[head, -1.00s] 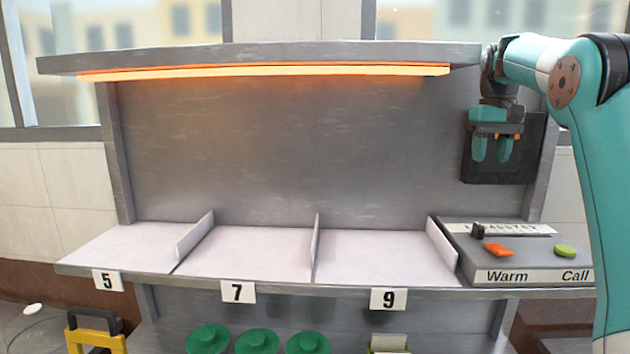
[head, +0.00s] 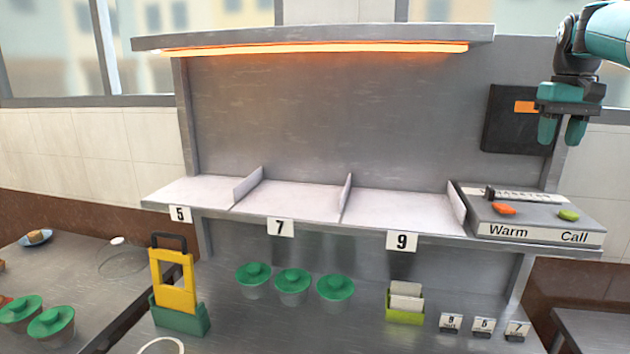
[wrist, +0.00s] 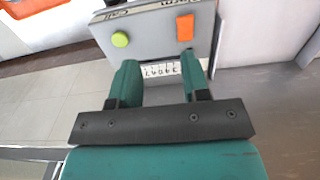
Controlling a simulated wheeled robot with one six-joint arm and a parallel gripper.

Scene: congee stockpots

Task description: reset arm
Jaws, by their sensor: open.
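My gripper (head: 562,132) hangs at the upper right in the head view, fingers pointing down, in front of a dark panel (head: 508,112) on the back wall. Its two teal fingers stand apart with nothing between them. In the wrist view my gripper (wrist: 158,78) is also open and empty. Beyond its fingertips lies the grey control box (head: 535,234) with an orange Warm button (head: 503,209) and a green Call button (head: 568,215). The wrist view shows the orange button (wrist: 185,28) and the green button (wrist: 120,40).
The shelf has empty bays labelled 5 (head: 180,214), 7 (head: 280,228) and 9 (head: 401,241), under a glowing orange heat strip (head: 320,48). Below stand green-lidded pots (head: 293,280), a yellow holder (head: 172,282), a card box (head: 405,302) and small number tags (head: 484,325). A side table (head: 75,255) is at left.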

